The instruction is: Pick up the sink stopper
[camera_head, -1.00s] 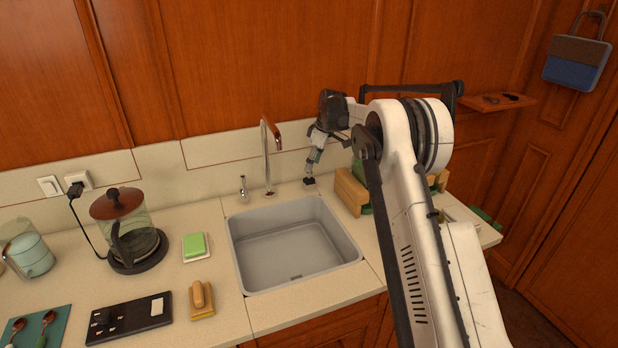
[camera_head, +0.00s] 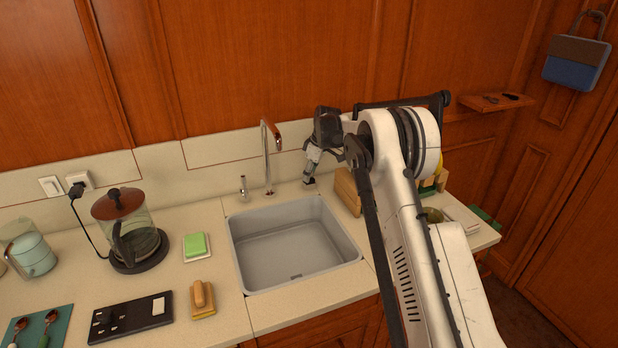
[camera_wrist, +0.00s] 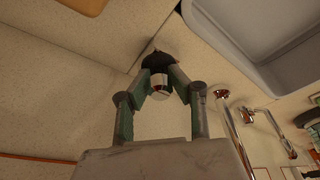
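The sink stopper (camera_wrist: 160,82) shows in the wrist view as a small pale metallic piece between my fingers. A dark part sits at the fingertips, and I cannot tell whether it is the stopper's base or finger pads. My gripper (camera_wrist: 160,66) has its fingers drawn in on both sides of the stopper and looks shut on it. In the head view my gripper (camera_head: 309,180) points down at the counter behind the sink, right of the faucet. The stopper is too small there to make out clearly. I cannot tell whether it touches the counter.
The sink (camera_head: 290,250) lies in front of my gripper. The faucet (camera_head: 266,155) stands to its left and a wooden block (camera_head: 346,192) close to its right.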

